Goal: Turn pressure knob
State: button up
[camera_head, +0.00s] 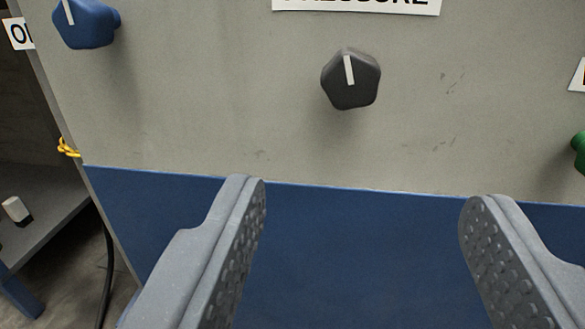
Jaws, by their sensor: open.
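The pressure knob (350,80) is dark grey with several flat sides and a white pointer line that points nearly straight up, tilted slightly left. It sits on the grey upper panel, below a white label (357,4) whose text, partly cut off at the top edge, reads PRESSURE. My gripper (362,195) is open and empty, its two grey, studded fingers wide apart in front of the panel. The knob appears above the fingertips and between them left to right, apart from both.
A blue knob (86,22) is at the upper left, and part of a green knob (579,150) is at the right edge. The lower panel (360,250) is flat and blue. Left of the panel's edge are a black cable (106,270) and a grey shelf (45,220).

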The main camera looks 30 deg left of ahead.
aim_at(351, 87)
jog(key=shift+b+x, duration=1.6)
jog(key=shift+x, duration=5.25)
jog(key=shift+r, duration=0.1)
jog(key=c, duration=1)
